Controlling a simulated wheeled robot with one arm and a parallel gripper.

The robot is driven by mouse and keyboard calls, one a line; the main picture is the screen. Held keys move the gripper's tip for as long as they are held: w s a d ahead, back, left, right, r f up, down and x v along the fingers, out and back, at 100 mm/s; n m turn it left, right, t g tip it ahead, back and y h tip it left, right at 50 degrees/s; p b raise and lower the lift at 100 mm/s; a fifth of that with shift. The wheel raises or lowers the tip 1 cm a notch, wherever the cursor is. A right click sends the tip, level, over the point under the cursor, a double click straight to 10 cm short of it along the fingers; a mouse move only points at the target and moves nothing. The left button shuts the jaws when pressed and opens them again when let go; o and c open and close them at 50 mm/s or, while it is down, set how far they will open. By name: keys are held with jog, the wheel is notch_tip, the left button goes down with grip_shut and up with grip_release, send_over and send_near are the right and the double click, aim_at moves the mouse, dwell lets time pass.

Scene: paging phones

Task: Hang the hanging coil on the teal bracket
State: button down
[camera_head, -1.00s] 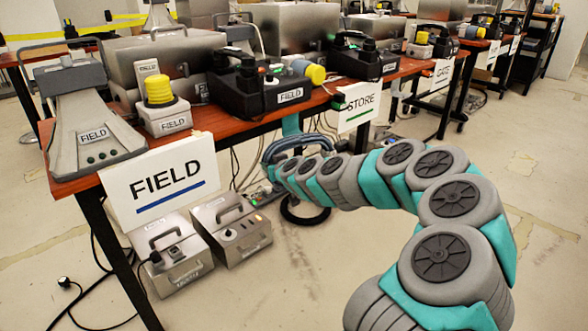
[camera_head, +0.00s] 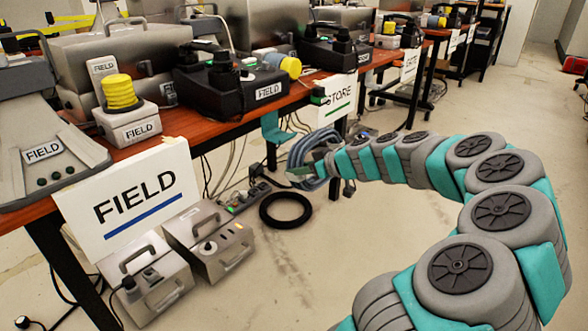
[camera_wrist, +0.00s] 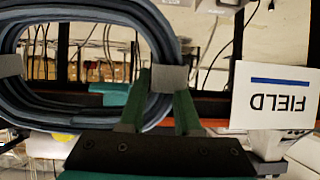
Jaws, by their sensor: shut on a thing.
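The hanging coil (camera_head: 303,151) is a blue-grey bundle of cable loops. The teal bracket (camera_head: 275,128) is fixed at the table's front edge, between the FIELD and STORE signs. A teal patch shows behind the coil in the wrist view; I cannot tell if it is the bracket.
The table (camera_head: 200,140) carries cases and devices. A FIELD sign (camera_head: 132,200) and a STORE sign (camera_head: 336,98) hang at its front. Two metal boxes (camera_head: 210,240) and a black ring (camera_head: 286,210) are on the floor. Cables hang under the table. Floor is open at right.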

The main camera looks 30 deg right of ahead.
jog(key=w+a+f+p, duration=0.1)
jog(key=w+a+p, duration=0.1)
jog(key=w, duration=0.4)
jog(key=w+a+p, duration=0.2)
jog(key=w+p, duration=0.2)
jog(key=w, duration=0.3)
jog(key=shift+a+f, duration=0.3)
jog(key=shift+f, duration=0.1)
dwell(1.2)
jog(key=shift+w+a+f+b, duration=0.1)
jog(key=shift+a+f+b, duration=0.2)
jog(key=shift+b, duration=0.35)
dwell(0.4)
jog(key=c, duration=1)
grip_release()
jog(key=shift+f, duration=0.1)
jog(key=o, duration=0.5)
jog(key=shift+w+d, duration=0.1)
jog(key=shift+r, duration=0.2)
jog(key=shift+d, duration=0.1)
